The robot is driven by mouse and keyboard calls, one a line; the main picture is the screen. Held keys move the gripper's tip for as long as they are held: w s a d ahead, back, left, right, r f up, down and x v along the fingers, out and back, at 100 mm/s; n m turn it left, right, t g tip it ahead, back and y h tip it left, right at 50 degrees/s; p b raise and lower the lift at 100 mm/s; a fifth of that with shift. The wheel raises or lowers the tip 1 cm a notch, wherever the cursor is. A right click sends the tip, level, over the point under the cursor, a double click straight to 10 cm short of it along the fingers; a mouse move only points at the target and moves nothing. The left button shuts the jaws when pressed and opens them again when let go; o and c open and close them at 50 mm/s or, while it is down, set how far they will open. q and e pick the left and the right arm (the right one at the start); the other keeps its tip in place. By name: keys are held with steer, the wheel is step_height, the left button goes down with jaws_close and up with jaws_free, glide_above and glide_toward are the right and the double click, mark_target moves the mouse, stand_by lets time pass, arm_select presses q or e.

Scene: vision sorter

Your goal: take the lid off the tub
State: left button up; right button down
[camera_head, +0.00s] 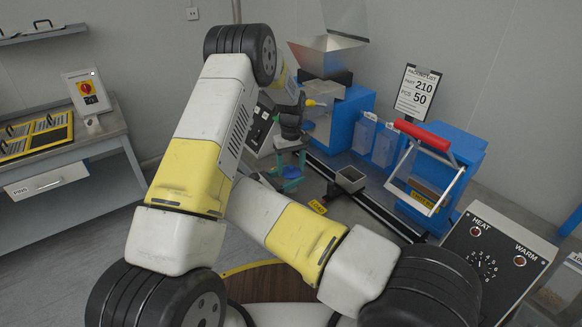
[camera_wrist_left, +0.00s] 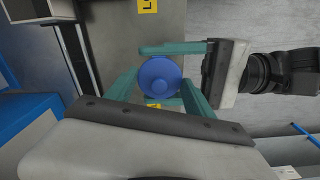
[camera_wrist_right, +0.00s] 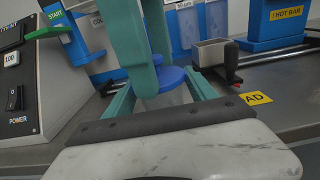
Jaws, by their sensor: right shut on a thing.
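The tub has a round blue lid (camera_wrist_left: 158,75), and its pale body (camera_wrist_right: 170,97) shows partly below the lid in the right wrist view. In the head view the blue lid (camera_head: 291,172) is small among teal fingers. My right gripper (camera_wrist_right: 160,88) reaches in from the side and is shut on the tub, one teal finger on each side. My left gripper (camera_wrist_left: 158,78) comes down from above, its teal fingers open on either side of the lid. I cannot tell whether they touch it. The fingers partly hide the tub.
A yellow load label (camera_head: 318,207) and a grey open box (camera_head: 350,180) are near the tub. Blue machines (camera_head: 455,150) stand to the right. A heat control panel (camera_head: 497,258) is at lower right. A power switch panel (camera_wrist_right: 18,95) is close by on the left.

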arm_select(q)
steer(key=c, duration=0.6)
steer(key=shift+r, duration=0.1)
steer(key=shift+r, duration=0.1)
steer(key=shift+r, duration=0.6)
arm_select(e)
steer(key=shift+f, duration=0.15)
arm_select(q)
steer(key=shift+r, duration=0.3)
jaws_close()
arm_select(e)
steer(key=shift+f, duration=0.1)
arm_select(q)
steer(key=shift+w+r, duration=0.1)
steer(key=shift+w, duration=0.05)
